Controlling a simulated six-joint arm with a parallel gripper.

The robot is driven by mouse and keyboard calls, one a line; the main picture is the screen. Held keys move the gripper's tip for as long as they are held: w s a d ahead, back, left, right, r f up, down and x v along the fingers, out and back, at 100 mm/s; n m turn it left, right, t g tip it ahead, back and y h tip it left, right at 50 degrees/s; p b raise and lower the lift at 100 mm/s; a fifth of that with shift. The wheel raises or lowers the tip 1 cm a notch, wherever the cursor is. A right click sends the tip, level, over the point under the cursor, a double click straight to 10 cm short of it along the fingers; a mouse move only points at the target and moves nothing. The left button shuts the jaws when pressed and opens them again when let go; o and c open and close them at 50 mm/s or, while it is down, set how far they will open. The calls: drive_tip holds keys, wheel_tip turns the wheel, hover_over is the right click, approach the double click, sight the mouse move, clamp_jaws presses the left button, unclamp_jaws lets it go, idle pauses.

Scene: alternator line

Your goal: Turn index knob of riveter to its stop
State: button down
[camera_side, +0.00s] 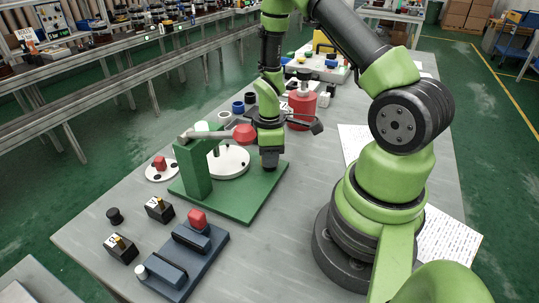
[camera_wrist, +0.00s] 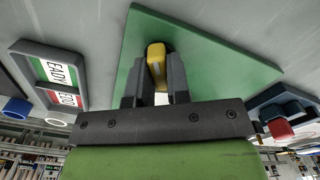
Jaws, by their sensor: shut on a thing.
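The riveter stands on the bench in the side view, with a green base plate (camera_side: 250,203), a green post (camera_side: 194,172), a lever ending in a red ball (camera_side: 245,133) and a white round plate (camera_side: 231,163). My gripper (camera_side: 269,162) points down over the back right part of the base plate. In the wrist view my gripper (camera_wrist: 157,72) is shut on the yellow index knob (camera_wrist: 155,58), one dark finger on each side. The green base (camera_wrist: 215,48) spreads around it. In the side view the fingers hide the knob.
A blue fixture (camera_side: 196,270) with a red block and two black blocks (camera_side: 158,209) lie in front. A white disc (camera_side: 162,169) is left of the riveter. A red cylinder (camera_side: 302,110) stands close behind my gripper. A labelled tray (camera_wrist: 60,78) shows in the wrist view.

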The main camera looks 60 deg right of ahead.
drive_tip(key=m, duration=1.4)
drive_tip(key=shift+m, duration=0.4)
drive_tip(key=m, duration=0.3)
drive_tip(key=shift+m, duration=0.3)
drive_tip(key=m, duration=0.3)
drive_tip(key=shift+m, duration=0.3)
drive_tip(key=m, duration=0.6)
drive_tip(key=shift+m, duration=0.3)
drive_tip(key=c, duration=1.1)
unclamp_jaws()
